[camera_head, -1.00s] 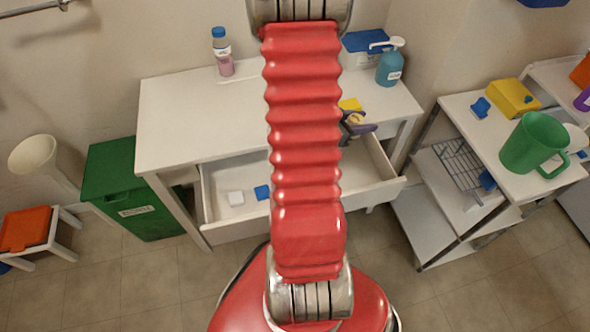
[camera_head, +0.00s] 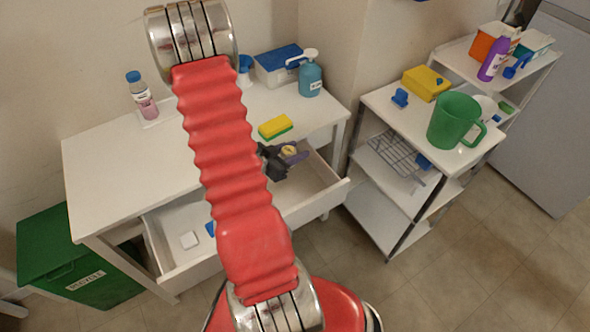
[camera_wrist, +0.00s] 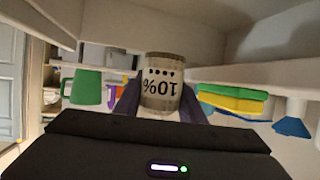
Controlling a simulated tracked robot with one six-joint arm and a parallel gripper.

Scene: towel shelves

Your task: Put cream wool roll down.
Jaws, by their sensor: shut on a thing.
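My gripper (camera_head: 292,155) is shut on the cream wool roll (camera_head: 289,150), a small cream thing between purple fingers, at the right part of the open drawer (camera_head: 320,192). In the head view my red arm hides part of the desk and drawer.
The white desk (camera_head: 110,165) holds a yellow-green sponge (camera_head: 275,126), a pink bottle (camera_head: 142,95), a teal pump bottle (camera_head: 310,75) and a blue-lidded box (camera_head: 277,62). A shelf cart (camera_head: 385,103) with a green mug (camera_head: 454,120) stands right. A green recycling bin (camera_head: 60,250) stands left.

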